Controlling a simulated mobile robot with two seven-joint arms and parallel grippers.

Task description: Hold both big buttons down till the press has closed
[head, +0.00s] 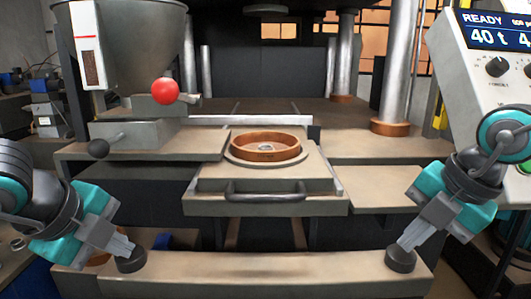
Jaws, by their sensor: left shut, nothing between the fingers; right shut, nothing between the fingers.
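The left big button (131,264) is a dark round knob near the left end of the front beam. The right big button (400,262) is a similar dark knob near the right end. My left gripper (124,249) is shut and empty, its fingertips at the top of the left button. My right gripper (403,244) is shut and empty, its fingertips at the top of the right button. I cannot tell how far either button is pressed. A copper-coloured ring mould (265,147) sits on the press's sliding drawer (208,184).
A grey hopper (125,40) with a red ball knob (165,91) stands at the back left. Steel columns (400,60) rise behind the mould. A control panel (490,65) at the right reads READY and 40 t. The front beam (265,270) is bare between the buttons.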

